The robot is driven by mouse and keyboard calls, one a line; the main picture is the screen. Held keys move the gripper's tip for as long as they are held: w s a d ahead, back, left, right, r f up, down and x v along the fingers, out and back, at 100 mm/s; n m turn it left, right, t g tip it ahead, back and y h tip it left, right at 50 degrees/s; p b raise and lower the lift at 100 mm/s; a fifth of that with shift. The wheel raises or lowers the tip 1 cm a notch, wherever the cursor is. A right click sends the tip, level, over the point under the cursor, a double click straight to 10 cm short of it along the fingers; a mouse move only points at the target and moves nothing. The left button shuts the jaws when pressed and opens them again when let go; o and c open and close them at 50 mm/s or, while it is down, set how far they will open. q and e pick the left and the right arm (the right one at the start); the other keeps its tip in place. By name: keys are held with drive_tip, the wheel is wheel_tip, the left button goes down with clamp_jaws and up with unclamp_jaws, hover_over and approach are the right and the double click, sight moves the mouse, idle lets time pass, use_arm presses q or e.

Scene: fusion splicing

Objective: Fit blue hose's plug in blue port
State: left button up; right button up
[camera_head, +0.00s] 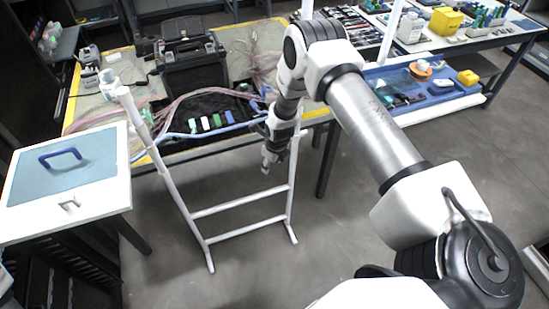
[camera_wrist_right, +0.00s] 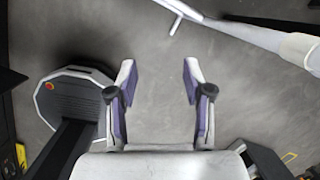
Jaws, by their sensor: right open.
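A light blue hose (camera_head: 222,129) runs across the front of the yellow-edged table, behind the upper part of the white stand. I cannot make out its plug. A row of small green, white and blue pieces (camera_head: 205,124) lies on the black area behind it. I cannot tell which, if any, is the blue port. My right gripper (camera_head: 268,166) hangs pointing down just left of the stand's right post. In the right wrist view, my right gripper (camera_wrist_right: 159,76) is open and empty, with grey floor between its fingers. My left gripper is not in view.
The white stand (camera_head: 240,204) with crossbars is in front of the table. A black case (camera_head: 194,68) and pinkish cables (camera_head: 262,58) are on the table.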

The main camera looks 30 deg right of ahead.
drive_tip(key=shift+s+a+f+n+g+b, duration=0.1)
drive_tip(key=shift+s+a+f+n, duration=0.3)
drive_tip(key=shift+s, duration=0.35)
drive_tip(key=shift+s+a+f+n+g+b, duration=0.1)
drive_tip(key=shift+s+a+f+n, duration=0.3)
drive_tip(key=shift+s, duration=0.3)
drive_tip(key=shift+s+a+f+n+g+b, duration=0.1)
drive_tip(key=shift+s+a+f+n, duration=0.25)
drive_tip(key=shift+s, duration=0.4)
drive_tip(key=s+a+f+n+g+b, duration=0.1)
drive_tip(key=s+a+f+n+b, duration=0.15)
drive_tip(key=s, duration=0.55)
drive_tip(key=s+a+f+n+g+b, duration=0.15)
drive_tip(key=s+a+n, duration=0.25)
drive_tip(key=s, duration=0.5)
drive_tip(key=s+r+n, duration=0.1)
drive_tip(key=s+n, duration=0.4)
drive_tip(key=n, duration=0.6)
drive_tip(key=s+a+r+n, duration=0.1)
drive_tip(key=s+n, duration=0.5)
drive_tip(key=n, duration=0.6)
drive_tip(key=shift+a+r+n+t, duration=0.2)
drive_tip(key=shift+r+n+t, duration=0.15)
drive_tip(key=shift+r, duration=0.45)
